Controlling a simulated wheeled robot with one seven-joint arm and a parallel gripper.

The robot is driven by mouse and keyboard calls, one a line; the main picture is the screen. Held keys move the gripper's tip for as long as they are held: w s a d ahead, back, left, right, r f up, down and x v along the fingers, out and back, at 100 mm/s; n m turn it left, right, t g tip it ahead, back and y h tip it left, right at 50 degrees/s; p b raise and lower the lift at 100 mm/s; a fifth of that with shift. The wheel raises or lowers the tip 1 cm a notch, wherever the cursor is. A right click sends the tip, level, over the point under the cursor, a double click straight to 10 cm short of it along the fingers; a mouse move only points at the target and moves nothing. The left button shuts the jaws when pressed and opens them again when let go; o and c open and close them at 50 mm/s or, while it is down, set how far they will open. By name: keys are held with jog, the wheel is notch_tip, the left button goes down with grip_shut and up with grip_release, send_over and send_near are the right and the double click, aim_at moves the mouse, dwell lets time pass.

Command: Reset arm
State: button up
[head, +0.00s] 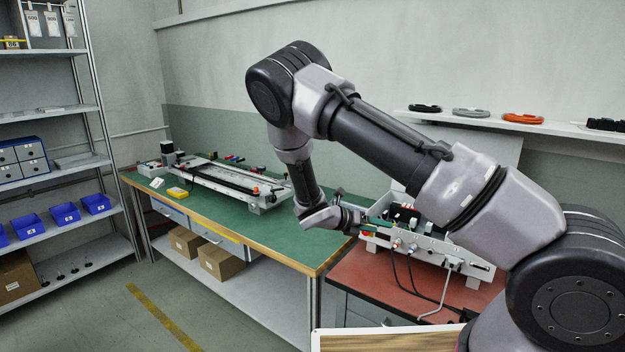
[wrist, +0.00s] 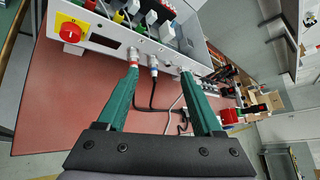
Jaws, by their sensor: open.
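My arm reaches from the lower right of the head view, bends at a raised elbow and comes down over the junction of the two benches. My gripper (head: 358,229) is by the left end of a white control box (head: 430,247). In the wrist view my gripper (wrist: 160,72) has its two green fingers spread apart with nothing held between them. The control box (wrist: 108,37) lies just beyond the fingertips. The left fingertip overlaps a connector with a red ring (wrist: 134,56); I cannot tell whether they touch. A blue-ringed connector (wrist: 153,64) shows between the fingers.
The box stands on a red bench (head: 378,283), with cables hanging in front. A wall shelf (head: 490,122) is behind my arm; shelving (head: 60,173) stands far left.

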jog(key=s+d+r+m+g+y, duration=0.25)
jog(key=s+r+m+y, duration=0.2)
jog(key=r+m, duration=0.55)
jog(key=s+d+r+m+g+y, duration=0.2)
jog(key=s+d+r+m+y, duration=0.15)
jog(key=s+r+m, duration=0.45)
jog(key=s+r+m+t+y, duration=0.3)
jog(key=s+r+m, duration=0.4)
jog(key=r, duration=0.3)
jog(key=s+a+r+m+t+y, duration=0.1)
jog(key=s+r+m+t+y, duration=0.2)
jog(key=s+r+m, duration=0.4)
notch_tip(320, 180, up, 3)
jog(key=m, duration=0.2)
jog(key=shift+s+m+t, duration=0.3)
jog(key=shift+m+t, duration=0.05)
jog(key=shift+m, duration=0.05)
